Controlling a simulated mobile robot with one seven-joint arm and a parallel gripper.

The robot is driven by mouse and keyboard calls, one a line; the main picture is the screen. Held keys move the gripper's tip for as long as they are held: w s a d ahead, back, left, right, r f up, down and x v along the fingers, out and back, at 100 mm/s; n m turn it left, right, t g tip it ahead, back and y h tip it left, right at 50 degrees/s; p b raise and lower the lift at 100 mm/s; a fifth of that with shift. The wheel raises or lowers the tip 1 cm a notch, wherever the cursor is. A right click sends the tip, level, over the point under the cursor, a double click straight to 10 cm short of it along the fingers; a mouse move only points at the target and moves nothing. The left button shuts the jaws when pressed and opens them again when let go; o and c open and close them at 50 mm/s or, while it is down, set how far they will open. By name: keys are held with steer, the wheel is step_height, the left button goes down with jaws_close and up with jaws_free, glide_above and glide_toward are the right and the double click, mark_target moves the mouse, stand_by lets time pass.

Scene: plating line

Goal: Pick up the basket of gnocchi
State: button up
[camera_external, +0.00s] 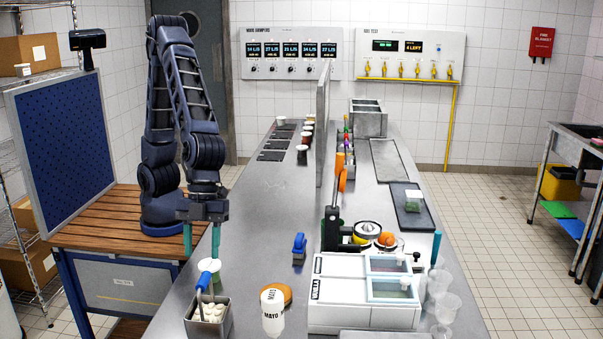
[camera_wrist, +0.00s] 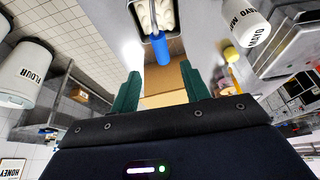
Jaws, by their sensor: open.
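The basket of gnocchi (camera_external: 207,327) is a small grey metal basket holding several pale pieces, with a blue handle (camera_external: 204,281) sticking up from it. It stands at the front left end of the steel counter. In the wrist view the basket (camera_wrist: 146,27) is at the top, its blue handle (camera_wrist: 162,50) pointing toward my jaws. My gripper (camera_external: 203,238) points down behind and above the basket, with its two green fingers apart. In the wrist view my gripper (camera_wrist: 160,92) is empty, and the handle's end lies just beyond and between the fingertips, apart from them.
A white mayo tub (camera_external: 272,312) stands right of the basket, with an orange-brown round thing (camera_external: 277,292) behind it. A blue tool (camera_external: 299,248) and a white two-lidded unit (camera_external: 345,300) are farther right.

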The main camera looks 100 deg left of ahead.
mark_target(204, 276)
steer(key=x, duration=0.5)
steer(key=shift+a+x, duration=0.15)
steer(key=shift+x, duration=1.2)
steer(key=shift+a+x, duration=0.15)
steer(key=shift+x, duration=1.15)
steer(key=shift+w+f, duration=0.1)
steer(key=shift+w, duration=0.05)
jaws_close()
